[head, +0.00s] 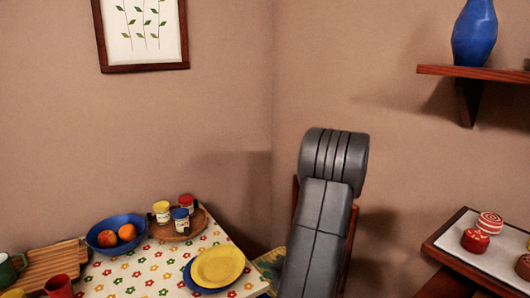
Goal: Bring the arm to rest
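My arm (318,235) shows in the head view, right of the middle. A grey link rises from the bottom edge to a ribbed, rounded grey joint (335,158) in front of the wall corner. The joint stands higher than the table beside it. The rest of my arm and my gripper are not visible, so its fingers cannot be seen.
Left is a table with a flowered cloth (135,275), a blue bowl of fruit (103,243), jars on a wooden tray (168,235) and stacked plates (217,267). Right are a pastry tray (485,258) and a shelf (490,74) with a blue vase (474,35).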

